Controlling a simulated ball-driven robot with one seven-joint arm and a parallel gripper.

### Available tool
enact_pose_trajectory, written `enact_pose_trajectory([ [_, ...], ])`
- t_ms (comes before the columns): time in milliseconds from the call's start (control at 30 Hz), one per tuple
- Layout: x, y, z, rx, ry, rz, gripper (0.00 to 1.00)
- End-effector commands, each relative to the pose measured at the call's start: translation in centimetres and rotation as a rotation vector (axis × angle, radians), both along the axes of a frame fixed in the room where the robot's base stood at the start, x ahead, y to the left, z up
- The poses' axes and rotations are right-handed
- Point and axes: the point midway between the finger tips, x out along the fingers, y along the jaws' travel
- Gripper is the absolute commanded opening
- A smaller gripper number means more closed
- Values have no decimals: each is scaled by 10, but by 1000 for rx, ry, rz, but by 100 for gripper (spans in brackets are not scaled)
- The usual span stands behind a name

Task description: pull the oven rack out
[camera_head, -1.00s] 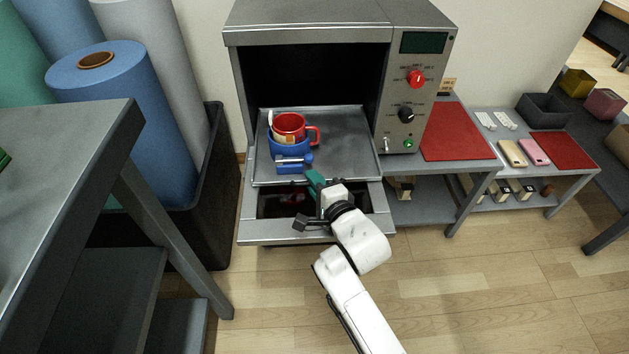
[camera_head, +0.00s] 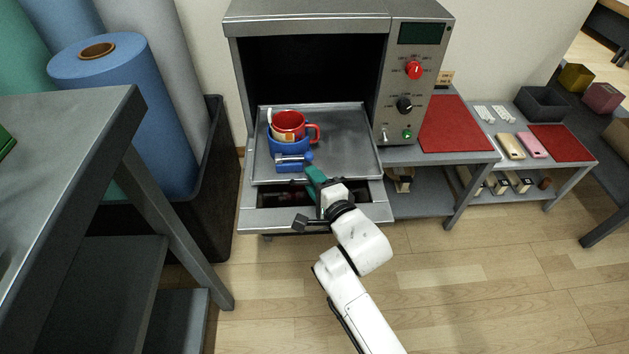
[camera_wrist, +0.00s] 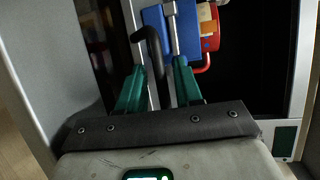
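The oven (camera_head: 305,22) is open at the front. Its grey metal rack (camera_head: 345,150) sticks partly out of the dark opening. A red mug (camera_head: 290,123) sits in a blue press (camera_head: 292,160) on the rack. The mug and press also show in the wrist view, near the top. My gripper (camera_head: 314,188) is at the rack's front edge, right of the press. In the wrist view its two green fingers (camera_wrist: 158,70) are spread apart. A black hooked handle (camera_wrist: 153,45) shows between them, with a gap on the right finger's side; contact is not clear.
A flat metal ledge (camera_head: 255,222) with a dark recess lies below the rack. The control panel (camera_head: 410,90) is at the oven's right. A low table with a red mat (camera_head: 455,125) stands further right. A grey workbench (camera_head: 60,140) is at the left. The floor in front is clear.

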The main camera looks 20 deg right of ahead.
Motion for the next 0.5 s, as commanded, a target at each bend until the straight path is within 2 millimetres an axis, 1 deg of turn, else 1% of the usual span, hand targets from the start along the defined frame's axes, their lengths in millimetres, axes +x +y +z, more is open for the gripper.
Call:
enact_pose_trajectory([
  [300, -2, -1, 1, 0, -2, -1, 38],
  [367, -6, -1, 2, 0, -1, -1, 38],
  [500, -24, -3, 6, 0, 0, -1, 38],
])
